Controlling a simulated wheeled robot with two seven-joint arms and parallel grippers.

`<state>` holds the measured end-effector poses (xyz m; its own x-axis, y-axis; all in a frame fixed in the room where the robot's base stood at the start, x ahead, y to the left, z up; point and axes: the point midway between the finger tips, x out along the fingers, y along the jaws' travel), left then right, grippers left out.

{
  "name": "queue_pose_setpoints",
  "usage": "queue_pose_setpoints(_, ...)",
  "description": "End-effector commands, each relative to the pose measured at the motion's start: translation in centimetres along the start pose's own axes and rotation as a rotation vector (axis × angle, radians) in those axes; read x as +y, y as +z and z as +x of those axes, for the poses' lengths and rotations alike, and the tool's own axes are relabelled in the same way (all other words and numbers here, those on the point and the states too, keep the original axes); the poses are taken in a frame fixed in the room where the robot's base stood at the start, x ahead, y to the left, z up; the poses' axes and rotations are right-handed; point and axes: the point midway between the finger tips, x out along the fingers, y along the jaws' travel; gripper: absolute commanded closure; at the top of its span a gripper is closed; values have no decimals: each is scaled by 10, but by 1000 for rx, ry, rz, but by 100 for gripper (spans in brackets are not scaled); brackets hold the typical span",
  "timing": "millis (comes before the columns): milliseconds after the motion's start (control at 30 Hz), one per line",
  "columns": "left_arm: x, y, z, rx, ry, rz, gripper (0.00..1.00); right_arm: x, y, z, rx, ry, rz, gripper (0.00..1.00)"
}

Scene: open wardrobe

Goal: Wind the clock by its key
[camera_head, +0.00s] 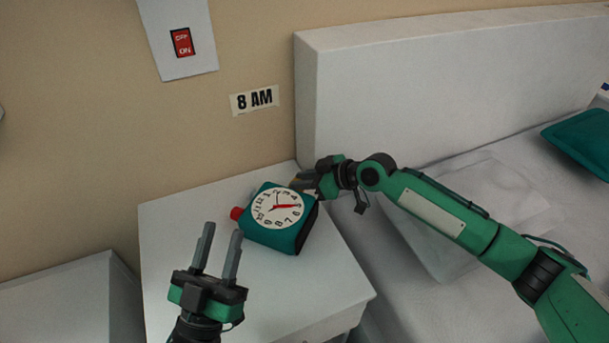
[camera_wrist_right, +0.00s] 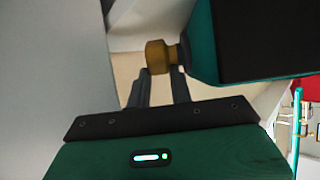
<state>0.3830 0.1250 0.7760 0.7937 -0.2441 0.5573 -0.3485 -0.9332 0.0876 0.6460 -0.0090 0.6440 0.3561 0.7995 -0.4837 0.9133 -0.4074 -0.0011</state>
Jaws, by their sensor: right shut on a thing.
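The teal clock (camera_head: 276,217) sits on the white nightstand, its white face with red hands turned up toward the head camera. A red knob (camera_head: 236,213) sticks out of its left side. In the right wrist view the clock's teal and dark body (camera_wrist_right: 262,42) fills the upper right, and the brown-gold key (camera_wrist_right: 157,57) juts from its side. My right gripper (camera_wrist_right: 160,80) is shut on the key; in the head view this gripper (camera_head: 303,183) is at the clock's upper right side, the key mostly hidden. My left gripper (camera_head: 220,243) is open and empty, in front of the clock.
The white nightstand (camera_head: 185,225) has free room left of and in front of the clock. The bed with its white headboard (camera_head: 400,95) stands to the right. An "8 AM" sign (camera_head: 254,100) and a red OFF/ON switch (camera_head: 182,42) are on the wall behind.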

Motion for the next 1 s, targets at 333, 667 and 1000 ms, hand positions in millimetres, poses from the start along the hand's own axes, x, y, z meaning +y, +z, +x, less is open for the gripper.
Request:
queue_pose_setpoints(333, 2, 16, -6, -93, -2, -12, 64, 0, -1, 0, -11, 1, -1, 100)
queue_pose_setpoints(667, 2, 16, -5, -91, -2, -12, 64, 0, -1, 0, -11, 0, -1, 69)
queue_pose_setpoints(1000, 5, 27, -11, -170, -4, -25, 64, 1, -2, -8, -12, 1, 0, 69)
